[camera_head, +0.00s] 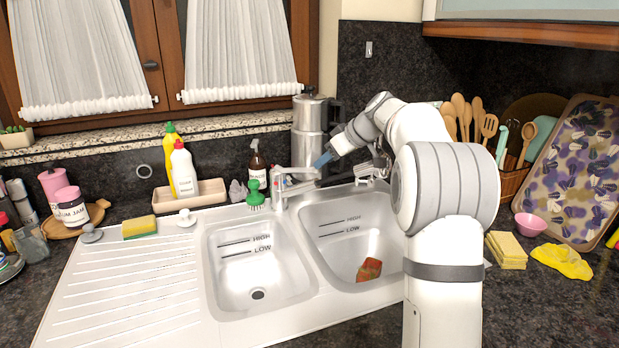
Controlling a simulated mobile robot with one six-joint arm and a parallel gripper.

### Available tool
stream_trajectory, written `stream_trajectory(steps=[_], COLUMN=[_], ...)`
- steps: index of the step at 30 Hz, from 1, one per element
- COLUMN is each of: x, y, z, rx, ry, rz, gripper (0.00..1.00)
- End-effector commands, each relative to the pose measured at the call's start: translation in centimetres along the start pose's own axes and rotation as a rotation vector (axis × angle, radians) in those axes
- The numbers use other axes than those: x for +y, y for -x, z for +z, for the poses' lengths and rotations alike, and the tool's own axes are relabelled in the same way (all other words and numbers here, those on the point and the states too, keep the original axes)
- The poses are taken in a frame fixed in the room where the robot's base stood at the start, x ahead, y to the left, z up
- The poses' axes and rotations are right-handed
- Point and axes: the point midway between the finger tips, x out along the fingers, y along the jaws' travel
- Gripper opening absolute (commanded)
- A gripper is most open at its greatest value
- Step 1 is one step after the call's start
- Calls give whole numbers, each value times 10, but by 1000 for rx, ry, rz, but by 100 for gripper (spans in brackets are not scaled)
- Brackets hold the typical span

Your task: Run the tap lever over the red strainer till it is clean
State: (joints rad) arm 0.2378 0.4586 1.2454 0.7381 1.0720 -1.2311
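The red strainer (369,269) lies at the bottom of the right basin, with brownish patches on it. The white tap (280,188) stands behind the divide between the two basins, its spout pointing right. The lever cannot be told clearly from the spout. No water stream is visible.
The left basin (258,272) is empty. A green brush (255,193) stands left of the tap, and a steel canister (308,130) stands behind it. Bottles stand in a beige tray (207,195). Yellow sponges (506,250) and a pink bowl (530,225) are at right.

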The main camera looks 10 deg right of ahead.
Motion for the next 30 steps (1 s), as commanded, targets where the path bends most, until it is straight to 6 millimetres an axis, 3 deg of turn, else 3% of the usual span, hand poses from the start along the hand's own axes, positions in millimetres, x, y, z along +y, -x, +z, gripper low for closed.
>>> stream_trajectory(steps=[15, 26, 30], x=[0, 0, 0], y=[-70, -76, -76], z=[-1, -1, -1], rx=[0, 1, 0], ry=[3, 3, 3], rz=[-1, -1, -1], gripper=[40, 40, 29])
